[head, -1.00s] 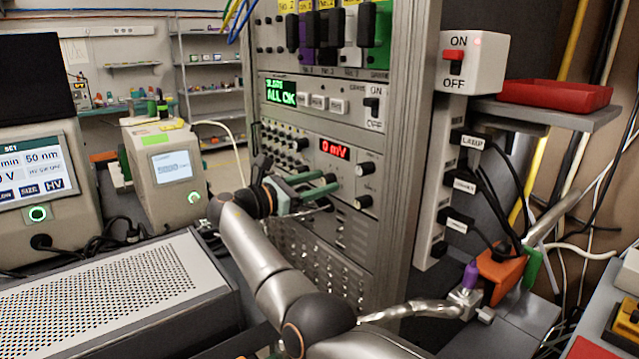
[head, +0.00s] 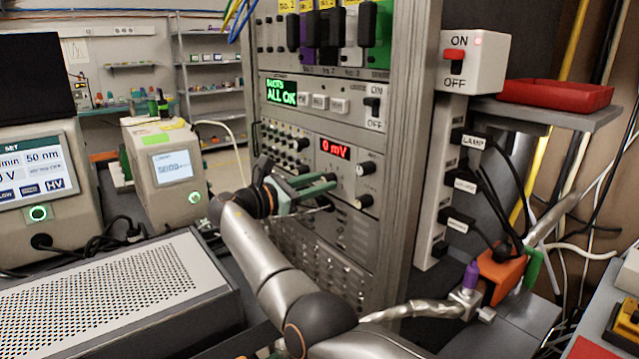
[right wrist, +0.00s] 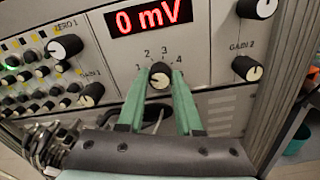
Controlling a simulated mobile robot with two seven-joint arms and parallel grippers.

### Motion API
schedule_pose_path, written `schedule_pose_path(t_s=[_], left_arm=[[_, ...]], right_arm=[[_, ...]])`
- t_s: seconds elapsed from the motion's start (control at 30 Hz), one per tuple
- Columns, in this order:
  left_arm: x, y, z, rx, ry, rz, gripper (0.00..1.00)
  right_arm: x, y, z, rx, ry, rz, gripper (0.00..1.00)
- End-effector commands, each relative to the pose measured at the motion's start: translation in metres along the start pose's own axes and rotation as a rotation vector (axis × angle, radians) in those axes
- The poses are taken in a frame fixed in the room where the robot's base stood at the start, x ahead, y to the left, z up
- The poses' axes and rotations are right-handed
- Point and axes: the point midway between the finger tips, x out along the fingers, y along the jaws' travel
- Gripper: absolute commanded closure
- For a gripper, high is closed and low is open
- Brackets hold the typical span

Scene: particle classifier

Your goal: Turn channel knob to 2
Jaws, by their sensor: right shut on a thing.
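The channel knob (right wrist: 160,77) is a small dark knob with a pale cap, under the red 0 mV display in the right wrist view. The printed numbers 1 to 4 arc above it. My right gripper (right wrist: 161,81) is shut on this knob, with one green fingertip on each side. The exact number its pointer faces is too small to tell. In the head view my right gripper (head: 331,192) reaches the rack panel from the left, and its fingers hide the knob. My left gripper is not in view.
Gain 2 knob (right wrist: 246,68) sits close to the right of the fingers. Zero 1 knob (right wrist: 64,47) and Gain 1 knob (right wrist: 91,94) lie to the left. A perforated metal box (head: 130,290) stands at the lower left in the head view.

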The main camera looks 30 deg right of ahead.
Motion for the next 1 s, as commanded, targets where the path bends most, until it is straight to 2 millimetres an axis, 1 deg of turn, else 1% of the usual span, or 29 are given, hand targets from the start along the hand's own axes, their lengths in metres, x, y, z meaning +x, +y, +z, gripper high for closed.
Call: schedule_pose_path(t_s=[0.17, 0.7, 1.0], left_arm=[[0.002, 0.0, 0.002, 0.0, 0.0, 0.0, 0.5], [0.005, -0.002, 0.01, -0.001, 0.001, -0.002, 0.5], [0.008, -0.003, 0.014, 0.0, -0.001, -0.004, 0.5]], right_arm=[[0.001, -0.001, -0.001, 0.102, -0.003, -0.001, 1.0], [0.001, -0.001, -0.002, 0.539, -0.006, 0.001, 1.0], [0.001, -0.001, -0.001, 0.686, -0.008, 0.0, 1.0]])
